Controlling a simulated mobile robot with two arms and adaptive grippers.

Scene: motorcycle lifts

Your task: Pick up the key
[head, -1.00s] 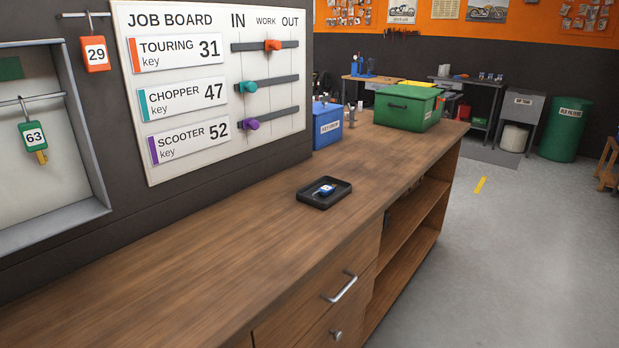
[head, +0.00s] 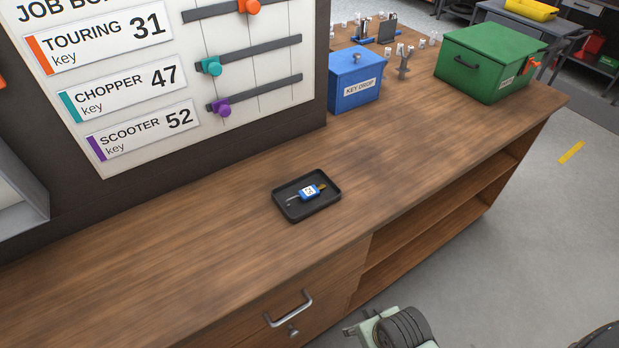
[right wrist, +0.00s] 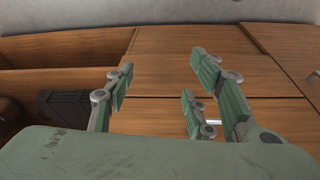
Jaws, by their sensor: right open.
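The key, with a blue tag and white label (head: 309,191), lies in a small black tray (head: 293,216) on the wooden counter. Its metal parts stick out on both sides of the tag. My right gripper (right wrist: 160,85) is open and empty in the right wrist view, its green-padded fingers spread before the wooden cabinet front. In the head view, part of my pale green right arm or gripper shows at the bottom edge, below the counter's front and well apart from the tray. The key is not seen in the right wrist view. My left gripper is not in view.
A blue key drop box (head: 355,82) and a green box (head: 484,66) stand farther back on the counter (head: 180,250). The job board (head: 150,75) is on the wall behind. A drawer handle (head: 289,308) projects from the front. The counter around the tray is clear.

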